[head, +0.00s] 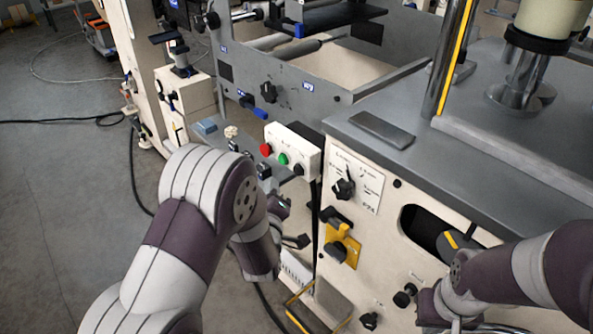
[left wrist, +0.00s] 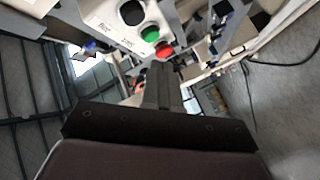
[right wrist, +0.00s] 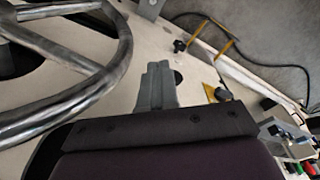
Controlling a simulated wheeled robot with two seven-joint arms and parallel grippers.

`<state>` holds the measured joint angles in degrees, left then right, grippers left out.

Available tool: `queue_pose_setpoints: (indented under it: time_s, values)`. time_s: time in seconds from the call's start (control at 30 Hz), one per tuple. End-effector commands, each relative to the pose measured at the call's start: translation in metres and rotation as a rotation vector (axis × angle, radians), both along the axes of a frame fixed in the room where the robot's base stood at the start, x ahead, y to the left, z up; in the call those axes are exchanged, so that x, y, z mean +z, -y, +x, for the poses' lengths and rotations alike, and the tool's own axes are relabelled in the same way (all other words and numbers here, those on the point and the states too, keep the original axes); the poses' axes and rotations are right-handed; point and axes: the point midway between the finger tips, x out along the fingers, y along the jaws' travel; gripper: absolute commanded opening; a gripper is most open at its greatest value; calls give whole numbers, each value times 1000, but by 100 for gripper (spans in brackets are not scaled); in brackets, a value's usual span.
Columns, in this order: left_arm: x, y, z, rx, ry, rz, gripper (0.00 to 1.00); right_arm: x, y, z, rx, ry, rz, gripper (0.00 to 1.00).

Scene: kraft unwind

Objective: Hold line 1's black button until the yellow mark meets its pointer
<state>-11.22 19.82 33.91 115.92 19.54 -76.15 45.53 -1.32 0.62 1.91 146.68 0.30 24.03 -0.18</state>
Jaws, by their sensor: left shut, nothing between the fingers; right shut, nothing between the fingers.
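A white control box (head: 300,138) on the machine front has a red button, a green button and a black button (head: 298,169) in a row. The left wrist view also shows the black button (left wrist: 132,13), beyond the green and red ones. My left gripper (left wrist: 163,66) is shut and empty, its tips short of the box and apparently apart from the black button; my arm hides it mostly in the head view. My right gripper (right wrist: 160,66) is shut and empty in front of a cream panel. I cannot make out line 1's yellow mark with its pointer.
A grey metal handwheel (right wrist: 118,60) stands left of my right gripper. A rotary switch (head: 344,188) and a yellow-plated switch (head: 340,246) are on the cream cabinet. A yellow-striped post (head: 453,55) rises from the grey top. Cables lie on the open floor at left.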

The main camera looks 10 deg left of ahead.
Motion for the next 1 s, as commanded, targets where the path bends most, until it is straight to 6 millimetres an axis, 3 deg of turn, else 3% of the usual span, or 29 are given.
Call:
queue_pose_setpoints:
  time_s: [0.33,1.0]
  values:
    - [-1,23,29,-1,1,1,0,-4,0,0,0,0,0,0]
    - [0,26,32,-1,-1,0,0,-5,0,0,0,0,0,0]
